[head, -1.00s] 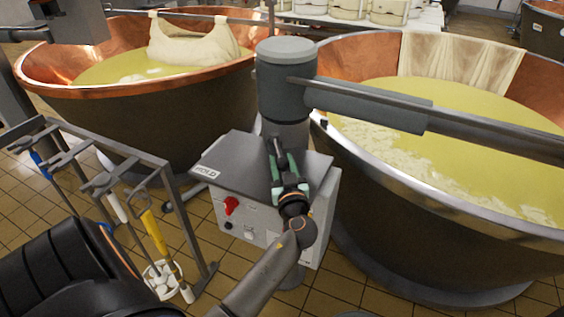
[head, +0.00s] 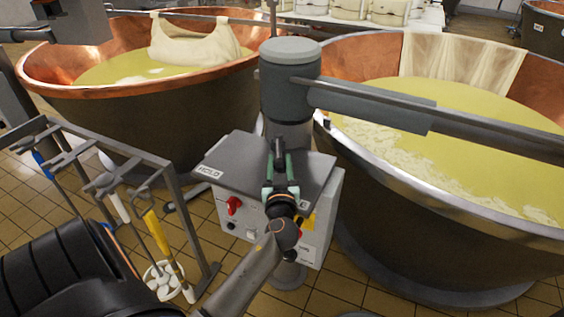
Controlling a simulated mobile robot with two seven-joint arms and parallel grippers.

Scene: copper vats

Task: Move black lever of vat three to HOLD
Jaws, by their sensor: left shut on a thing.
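The black lever (head: 279,149) stands out over the dark top plate of the control box (head: 322,218), in front of the grey column between two copper vats. My left gripper (head: 280,168), with green fingers, is shut on the lever, and its fingers hide part of it. A white HOLD label (head: 208,172) is on the plate's left corner, to the left of the lever. Any other position labels are hidden or not readable. My right gripper is not in view.
A red knob (head: 234,204) is on the box front. The right vat (head: 400,200) stands close to the box. A tool rack (head: 185,210) with hanging tools stands to the left. A grey beam (head: 370,100) crosses above the right vat.

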